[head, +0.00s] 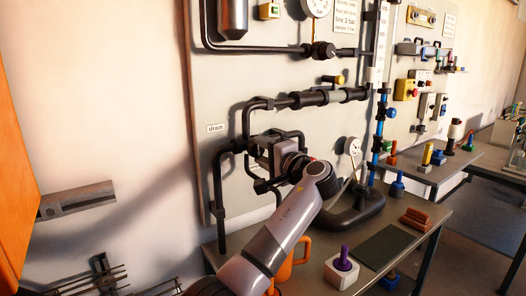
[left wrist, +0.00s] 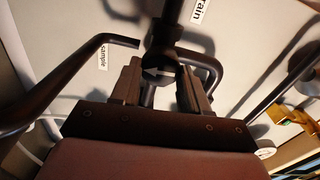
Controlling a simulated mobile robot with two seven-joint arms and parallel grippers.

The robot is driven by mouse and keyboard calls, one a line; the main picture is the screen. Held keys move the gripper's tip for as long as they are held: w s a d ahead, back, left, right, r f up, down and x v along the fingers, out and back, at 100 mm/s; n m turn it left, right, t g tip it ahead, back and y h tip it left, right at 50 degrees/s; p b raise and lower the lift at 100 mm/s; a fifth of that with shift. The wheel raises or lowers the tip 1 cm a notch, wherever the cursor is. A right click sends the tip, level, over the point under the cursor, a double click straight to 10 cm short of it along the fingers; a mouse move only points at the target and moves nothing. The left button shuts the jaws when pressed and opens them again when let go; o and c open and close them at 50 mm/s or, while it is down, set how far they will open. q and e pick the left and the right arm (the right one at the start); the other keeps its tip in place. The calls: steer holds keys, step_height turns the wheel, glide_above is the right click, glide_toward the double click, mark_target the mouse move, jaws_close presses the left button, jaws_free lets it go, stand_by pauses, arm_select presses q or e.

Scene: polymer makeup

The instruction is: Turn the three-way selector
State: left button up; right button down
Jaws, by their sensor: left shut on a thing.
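The three-way selector is a dark fitting (left wrist: 161,45) where black pipes meet, between the "drain" label (left wrist: 198,10) and the "sample" label (left wrist: 103,56) in the left wrist view. My left gripper (left wrist: 160,88) has one finger on each side of a dark part below this fitting and is shut on it. In the head view my left gripper (head: 268,153) is at the pipe junction on the grey panel, beside the drain label (head: 215,128). The gripper and wrist hide most of the selector there. My right gripper is not in view.
Black pipes (head: 221,200) run close around my left gripper. A pressure gauge (head: 353,146) on a dark base stands to the right.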

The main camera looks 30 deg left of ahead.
arm_select(q)
steer(key=shift+m, duration=0.5)
steer(key=o, duration=1)
steer(key=b+v, duration=0.1)
steer(key=v, duration=0.5)
steer(key=shift+w+f+b, duration=0.1)
steer(key=shift+f+b, duration=0.05)
steer(key=shift+b, duration=0.2)
steer(key=shift+s+d, duration=0.3)
steer(key=shift+d, duration=0.3)
